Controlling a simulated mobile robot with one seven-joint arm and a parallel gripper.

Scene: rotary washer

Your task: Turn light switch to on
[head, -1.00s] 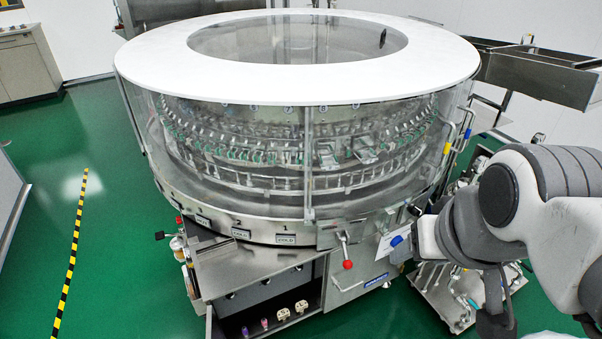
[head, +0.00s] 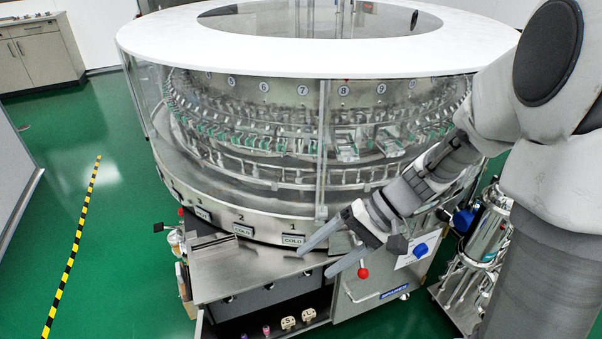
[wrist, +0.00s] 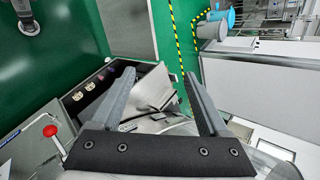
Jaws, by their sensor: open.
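The rotary washer (head: 150,42) fills the middle of the head view, with a white ring top and a clear guard. I cannot pick out a light switch for certain in either view. A blue knob (head: 420,249) sits on a white panel at the washer's lower right front. My gripper (head: 316,262) is open and empty, with its fingers pointing left above the steel shelf at the washer's front. In the wrist view the two fingers (wrist: 160,74) are spread apart with nothing between them.
A lever with a red ball (head: 363,273) stands close below my gripper; the ball also shows in the wrist view (wrist: 49,130). The steel shelf (head: 235,272) juts out at the front. Steel pipework (head: 487,230) stands at right. Green floor (head: 110,260) is clear at left.

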